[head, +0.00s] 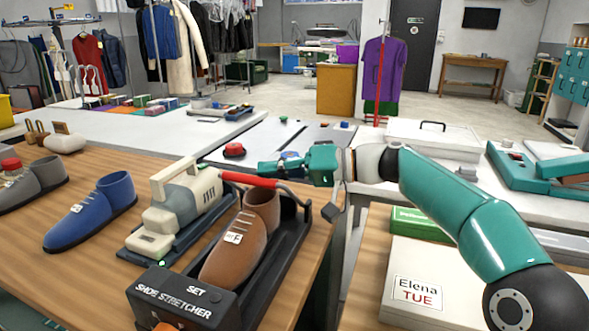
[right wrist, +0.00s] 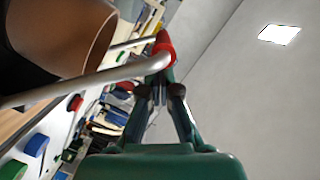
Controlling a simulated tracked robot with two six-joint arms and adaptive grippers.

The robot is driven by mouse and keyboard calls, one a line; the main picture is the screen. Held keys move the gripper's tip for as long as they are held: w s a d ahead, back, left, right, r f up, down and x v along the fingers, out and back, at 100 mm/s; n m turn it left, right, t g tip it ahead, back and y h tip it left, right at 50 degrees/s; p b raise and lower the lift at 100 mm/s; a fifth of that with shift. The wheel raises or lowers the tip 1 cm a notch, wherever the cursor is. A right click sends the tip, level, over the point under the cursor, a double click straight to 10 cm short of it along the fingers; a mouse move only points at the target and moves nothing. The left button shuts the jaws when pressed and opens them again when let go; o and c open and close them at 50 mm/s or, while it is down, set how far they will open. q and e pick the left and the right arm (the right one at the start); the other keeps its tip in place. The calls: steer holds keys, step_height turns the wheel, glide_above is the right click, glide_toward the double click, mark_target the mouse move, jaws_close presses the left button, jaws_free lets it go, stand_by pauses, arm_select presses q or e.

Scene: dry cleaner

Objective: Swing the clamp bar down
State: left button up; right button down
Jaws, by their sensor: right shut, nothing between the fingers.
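The shoe stretcher (head: 172,300) is a black unit with a "SET" label, and a brown shoe (head: 225,262) sits in it. Its clamp bar has a red grip (head: 248,180) and a grey metal rod; it stands out above the shoe's opening. In the right wrist view the red grip (right wrist: 164,47) and rod (right wrist: 95,78) cross near my fingertips, with the dark shoe opening at upper left. My right gripper (head: 268,167) is shut and empty, close behind the red grip; it also shows in the right wrist view (right wrist: 162,82). Whether they touch is unclear. My left gripper is not seen.
A box marked "Elena TUE" (head: 440,285) lies at right, under my right arm. A red button (head: 234,150) is on the counter behind.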

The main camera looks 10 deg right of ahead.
arm_select(q)
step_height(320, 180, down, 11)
steer(key=b, duration=0.9)
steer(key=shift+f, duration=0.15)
arm_select(e)
steer(key=s+a+f+n, duration=0.1)
steer(key=s+f+n+h, duration=0.1)
steer(key=f+n, duration=0.1)
steer(key=s+a+f+n, duration=0.1)
steer(key=f, duration=0.1)
steer(key=shift+s+a+t, duration=0.35)
steer(key=shift+t, duration=0.05)
steer(key=shift+r, duration=0.1)
